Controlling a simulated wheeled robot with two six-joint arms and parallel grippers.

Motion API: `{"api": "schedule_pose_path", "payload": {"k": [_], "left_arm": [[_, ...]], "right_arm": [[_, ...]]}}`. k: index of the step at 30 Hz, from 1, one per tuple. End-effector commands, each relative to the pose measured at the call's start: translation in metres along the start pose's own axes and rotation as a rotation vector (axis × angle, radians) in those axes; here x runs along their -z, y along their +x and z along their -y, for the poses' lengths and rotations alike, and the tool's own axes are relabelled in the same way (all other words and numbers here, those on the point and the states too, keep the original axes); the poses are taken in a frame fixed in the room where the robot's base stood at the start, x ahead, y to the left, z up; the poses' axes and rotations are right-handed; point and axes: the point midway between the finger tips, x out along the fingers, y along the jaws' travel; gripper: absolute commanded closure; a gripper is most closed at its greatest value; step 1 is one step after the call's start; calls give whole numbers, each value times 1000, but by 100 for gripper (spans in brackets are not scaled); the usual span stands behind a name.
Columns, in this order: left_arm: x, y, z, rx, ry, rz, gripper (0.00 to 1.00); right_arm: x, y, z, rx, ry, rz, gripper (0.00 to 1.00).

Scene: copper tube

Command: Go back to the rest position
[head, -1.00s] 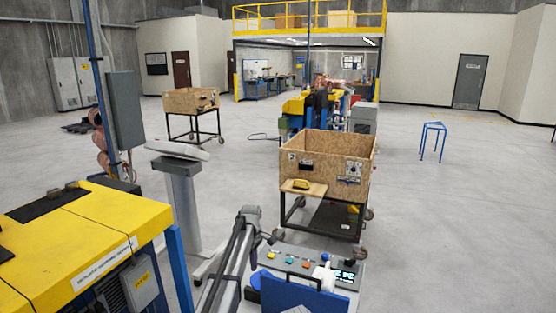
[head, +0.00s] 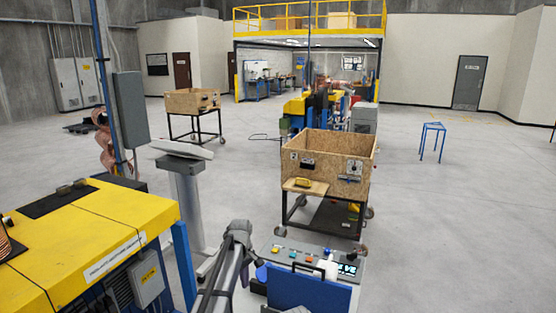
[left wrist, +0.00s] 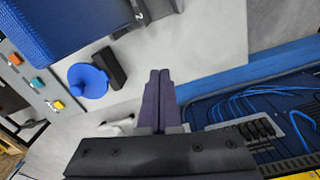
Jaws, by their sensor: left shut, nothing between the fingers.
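My left gripper (left wrist: 159,78) shows in the left wrist view with its two dark fingers together and nothing between them. It is over my grey base, with a blue round knob (left wrist: 88,80) to its left and a blue panel (left wrist: 240,108) with cables to its right. In the head view my left arm rises from the bottom edge to a dark joint left of my console; its fingers cannot be made out there. My right gripper is in neither view.
A yellow machine table (head: 95,235) stands close on the left, with a copper coil (head: 8,245) at the picture's edge. A grey pedestal (head: 187,205) stands beyond it. A wooden crate on a cart (head: 325,155) is ahead. Open floor (head: 450,220) lies to the right.

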Motion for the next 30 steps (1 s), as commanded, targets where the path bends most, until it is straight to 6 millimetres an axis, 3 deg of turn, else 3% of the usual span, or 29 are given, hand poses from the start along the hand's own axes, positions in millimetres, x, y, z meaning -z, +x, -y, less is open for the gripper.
{"api": "schedule_pose_path", "payload": {"k": [1,5,12,21,30], "left_arm": [[-11,-1,22,-1,40,-2,100],[-31,-2,66,-6,179,-8,100],[-82,-6,167,-12,514,-24,100],[-141,-9,269,-11,891,-45,100],[-194,57,247,51,1063,-12,100]], "right_arm": [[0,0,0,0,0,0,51],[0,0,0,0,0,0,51],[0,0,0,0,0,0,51],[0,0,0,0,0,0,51],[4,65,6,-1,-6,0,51]]}}
